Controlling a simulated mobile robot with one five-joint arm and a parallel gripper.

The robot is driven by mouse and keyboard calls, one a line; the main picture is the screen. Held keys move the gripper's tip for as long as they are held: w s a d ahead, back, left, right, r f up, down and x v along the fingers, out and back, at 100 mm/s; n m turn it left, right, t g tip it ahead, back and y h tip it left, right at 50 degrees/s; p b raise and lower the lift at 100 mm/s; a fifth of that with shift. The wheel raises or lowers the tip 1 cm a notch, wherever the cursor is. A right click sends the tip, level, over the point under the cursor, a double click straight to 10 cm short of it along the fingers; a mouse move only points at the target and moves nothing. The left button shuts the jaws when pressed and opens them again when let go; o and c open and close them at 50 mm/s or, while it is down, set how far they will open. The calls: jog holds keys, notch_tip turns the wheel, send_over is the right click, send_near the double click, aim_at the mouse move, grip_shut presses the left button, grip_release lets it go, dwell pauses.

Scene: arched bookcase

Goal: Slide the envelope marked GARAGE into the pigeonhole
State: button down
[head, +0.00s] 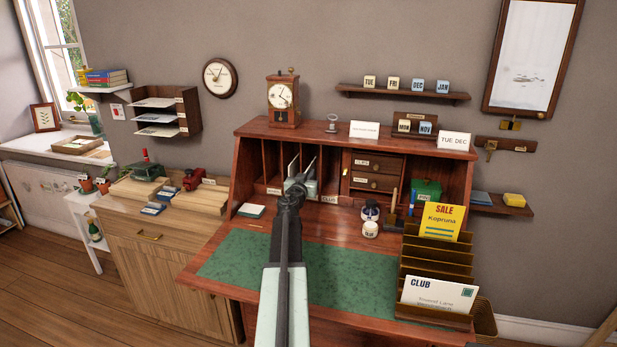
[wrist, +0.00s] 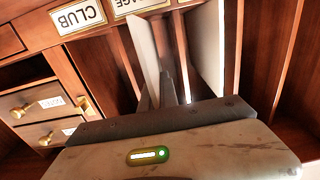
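My gripper (wrist: 165,98) is at the desk's pigeonholes, pointing in; in the head view it covers part of the slots. The wrist view is upside down and shows a label ending in "AGE" (wrist: 140,4) beside the CLUB label (wrist: 78,17). A pale thin panel (wrist: 145,55) stands nearly edge-on below the "AGE" label, close to my dark fingers. A second, wider pale panel (wrist: 207,45) stands to its right. No GARAGE writing shows on either, so I cannot tell which is the envelope or whether my fingers grip it.
A stepped letter rack (head: 437,262) at the desk's right holds a yellow SALE envelope (head: 441,221) and a white CLUB envelope (head: 437,294). Small drawers (head: 375,182) and jars (head: 370,229) stand right of my gripper. Wooden dividers border the slots. The green desk mat (head: 235,262) is clear at left.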

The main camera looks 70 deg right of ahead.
jog(key=shift+w+d, duration=0.1)
jog(key=shift+d, duration=2.25)
jog(key=c, duration=1.6)
grip_release()
jog(key=shift+o, duration=0.2)
jog(key=shift+a, duration=0.1)
jog(key=a, duration=0.7)
jog(key=shift+s+a, duration=0.25)
jog(key=shift+a, duration=0.1)
